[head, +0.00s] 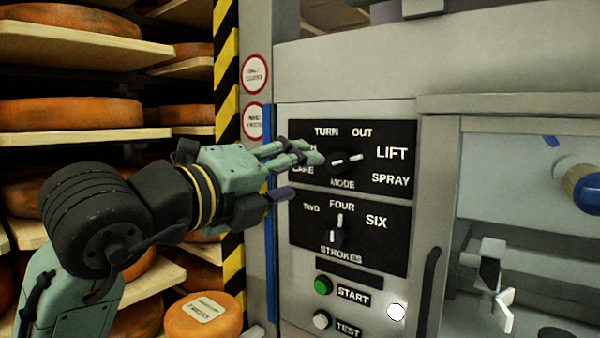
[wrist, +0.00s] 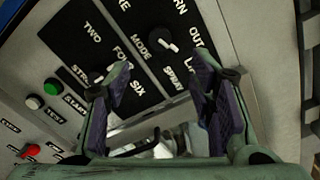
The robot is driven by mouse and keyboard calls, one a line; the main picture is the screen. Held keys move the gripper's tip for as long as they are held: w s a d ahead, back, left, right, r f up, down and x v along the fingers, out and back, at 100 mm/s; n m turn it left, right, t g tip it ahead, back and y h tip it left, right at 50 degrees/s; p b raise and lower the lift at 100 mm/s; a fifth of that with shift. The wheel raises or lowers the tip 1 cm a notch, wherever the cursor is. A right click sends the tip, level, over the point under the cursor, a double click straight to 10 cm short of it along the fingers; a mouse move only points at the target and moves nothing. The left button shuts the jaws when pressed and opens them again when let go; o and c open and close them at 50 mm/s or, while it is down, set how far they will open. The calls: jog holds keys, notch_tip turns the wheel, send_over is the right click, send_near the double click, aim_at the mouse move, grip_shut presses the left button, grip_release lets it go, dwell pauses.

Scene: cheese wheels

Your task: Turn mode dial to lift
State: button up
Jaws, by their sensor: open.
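The mode dial (head: 346,161) is a dark knob with white marks on the upper black panel (head: 379,131). Its bar lies nearly level, and its right end points right and slightly up, towards the LIFT label (head: 392,152). In the wrist view the mode dial (wrist: 166,44) shows uncovered beyond the fingertips. My gripper (head: 303,176) is open and empty, to the left of the dial. Its upper finger covers part of the left labels in the head view. The wrist view shows both fingers of my gripper (wrist: 162,75) spread apart. I see no contact with the dial.
The strokes dial (head: 337,229) below points up to FOUR. A green START button (head: 323,285) and a white TEST button (head: 321,320) sit lower. A dark handle (head: 430,290) is at right. Shelves with orange cheese wheels (head: 68,113) stand at left, beside a striped post (head: 228,60).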

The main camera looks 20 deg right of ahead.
aim_at(334, 164)
jog(key=w+d+n, duration=0.2)
jog(key=n, duration=0.3)
jog(key=w+d+n, duration=0.2)
jog(key=d+n, duration=0.1)
jog(key=n, duration=0.3)
jog(key=w+d+n, duration=0.2)
jog(key=d+n, duration=0.1)
jog(key=n, duration=0.2)
jog(key=shift+w+d+r+n, duration=0.15)
jog(key=shift+w+r+n, duration=0.05)
jog(key=shift+w+n, duration=0.2)
jog(key=shift+w+d+f, duration=0.1)
jog(key=shift+w+d, duration=0.2)
jog(key=shift+d, duration=0.1)
jog(key=shift+c, duration=0.5)
jog(key=c, duration=1.1)
